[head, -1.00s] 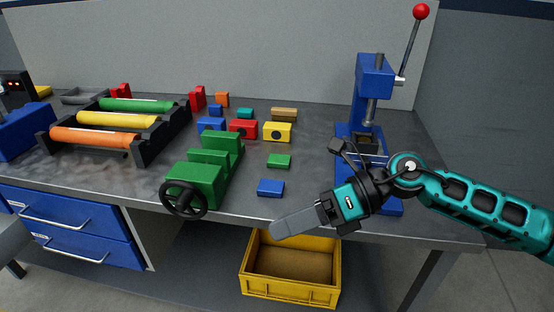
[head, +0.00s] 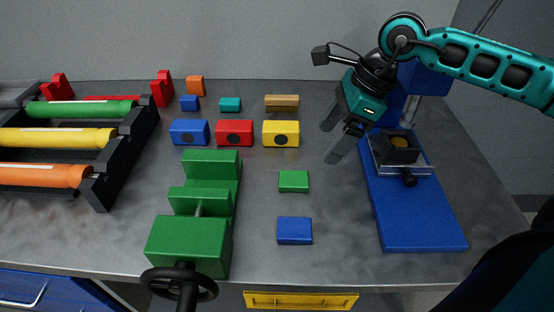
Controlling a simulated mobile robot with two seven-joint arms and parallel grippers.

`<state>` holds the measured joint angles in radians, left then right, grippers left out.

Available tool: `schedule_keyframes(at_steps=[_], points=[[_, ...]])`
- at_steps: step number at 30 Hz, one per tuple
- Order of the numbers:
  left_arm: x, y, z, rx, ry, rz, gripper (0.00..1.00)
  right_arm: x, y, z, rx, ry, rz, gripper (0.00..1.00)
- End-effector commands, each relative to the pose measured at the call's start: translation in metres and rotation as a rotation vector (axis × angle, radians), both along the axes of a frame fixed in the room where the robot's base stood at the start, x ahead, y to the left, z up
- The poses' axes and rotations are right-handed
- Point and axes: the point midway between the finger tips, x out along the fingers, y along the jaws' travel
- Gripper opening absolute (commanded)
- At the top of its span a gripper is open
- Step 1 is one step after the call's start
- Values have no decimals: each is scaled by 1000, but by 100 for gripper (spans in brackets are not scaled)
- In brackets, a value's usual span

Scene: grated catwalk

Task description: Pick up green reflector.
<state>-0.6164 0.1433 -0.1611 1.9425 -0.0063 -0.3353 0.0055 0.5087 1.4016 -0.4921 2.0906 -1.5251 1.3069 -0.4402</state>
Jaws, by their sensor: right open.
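The small green block (head: 293,181), the one that fits the green reflector, lies flat on the grey bench, clear on all sides. A small blue block (head: 294,231) lies in front of it, towards the near edge. My right gripper (head: 337,140) is above the bench, up and to the right of the green block. Its two fingers are apart, pointing down and left, with nothing between them. My left gripper is out of view.
A green vise (head: 190,245) stands left of the green block. Blue, red and yellow blocks (head: 281,134) with dark discs stand behind it. A blue press base (head: 415,220) is at right, a roller rack (head: 120,160) at left. A yellow bin (head: 300,300) shows below the edge.

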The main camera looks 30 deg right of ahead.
Motion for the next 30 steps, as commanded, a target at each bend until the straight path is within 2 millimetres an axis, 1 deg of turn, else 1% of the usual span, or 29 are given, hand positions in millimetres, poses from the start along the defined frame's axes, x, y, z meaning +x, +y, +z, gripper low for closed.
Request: schedule_keyframes(at_steps=[2,5,9,13,15,19,22,26,30], points=[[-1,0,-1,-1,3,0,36,0,1,-3,1,2,0,83],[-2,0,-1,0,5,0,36,3,5,-14,4,4,0,83],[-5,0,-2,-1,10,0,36,8,15,-39,5,4,1,83],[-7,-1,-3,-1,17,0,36,13,22,-59,5,2,0,83],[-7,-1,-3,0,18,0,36,15,24,-66,4,1,0,83],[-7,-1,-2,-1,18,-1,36,17,26,-73,3,2,-1,83],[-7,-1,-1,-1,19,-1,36,22,30,-81,5,2,0,83],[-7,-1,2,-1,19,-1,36,31,36,-98,6,2,-1,83],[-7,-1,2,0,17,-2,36,33,40,-114,4,2,-1,83]])
